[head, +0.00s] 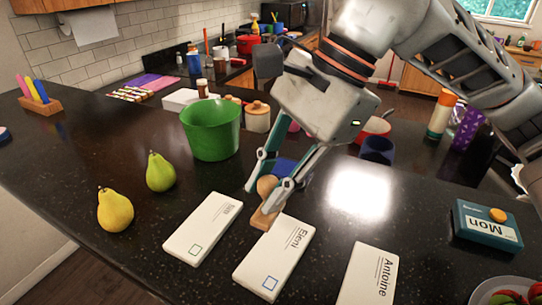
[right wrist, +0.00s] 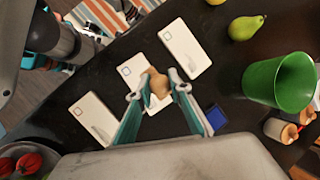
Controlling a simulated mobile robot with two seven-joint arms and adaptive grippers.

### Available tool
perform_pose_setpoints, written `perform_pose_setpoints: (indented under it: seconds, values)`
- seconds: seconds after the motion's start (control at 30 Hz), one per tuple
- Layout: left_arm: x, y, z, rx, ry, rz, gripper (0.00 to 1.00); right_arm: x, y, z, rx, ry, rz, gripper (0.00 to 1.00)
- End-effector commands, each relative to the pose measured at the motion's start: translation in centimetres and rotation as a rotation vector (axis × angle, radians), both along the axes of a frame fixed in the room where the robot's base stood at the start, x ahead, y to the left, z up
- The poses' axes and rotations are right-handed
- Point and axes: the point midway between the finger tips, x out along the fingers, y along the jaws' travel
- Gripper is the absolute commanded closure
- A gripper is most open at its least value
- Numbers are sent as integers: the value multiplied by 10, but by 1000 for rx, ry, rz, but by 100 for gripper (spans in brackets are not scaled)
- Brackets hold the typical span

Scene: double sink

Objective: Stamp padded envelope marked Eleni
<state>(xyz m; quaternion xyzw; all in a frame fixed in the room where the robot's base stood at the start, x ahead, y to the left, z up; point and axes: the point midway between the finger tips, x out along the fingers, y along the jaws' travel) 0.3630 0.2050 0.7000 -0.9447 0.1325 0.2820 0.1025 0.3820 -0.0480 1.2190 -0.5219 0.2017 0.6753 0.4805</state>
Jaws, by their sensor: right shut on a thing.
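The white padded envelope marked Eleni (head: 273,259) lies flat on the dark counter, with a blue outlined square near its front end. It also shows in the right wrist view (right wrist: 141,68), partly hidden by the stamp and fingers. My right gripper (head: 266,190) is shut on the wooden stamp (head: 265,217), gripping its round knob. The stamp is at the envelope's far, name end; I cannot tell whether it touches. The stamp also shows between the fingertips in the right wrist view (right wrist: 156,86). A blue ink pad (right wrist: 216,117) lies behind the gripper. My left gripper is not in view.
Envelopes lie either side: one with a green square (head: 203,228), and Antoine's (head: 369,275). A green bucket (head: 211,130) and two pears (head: 160,172) (head: 115,210) stand left. A teal Mon box (head: 487,226) sits right. Counter between is clear.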

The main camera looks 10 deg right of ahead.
Motion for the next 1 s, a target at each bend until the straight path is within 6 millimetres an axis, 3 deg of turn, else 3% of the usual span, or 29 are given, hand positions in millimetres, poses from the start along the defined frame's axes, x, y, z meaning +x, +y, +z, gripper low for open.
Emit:
perform_pose_setpoints:
  seconds: [0.6, 1.0]
  values:
    - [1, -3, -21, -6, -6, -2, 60, -5, 0, -50, 1, 0, 18, 94]
    - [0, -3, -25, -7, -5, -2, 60, -4, 0, -60, 1, -3, 18, 94]
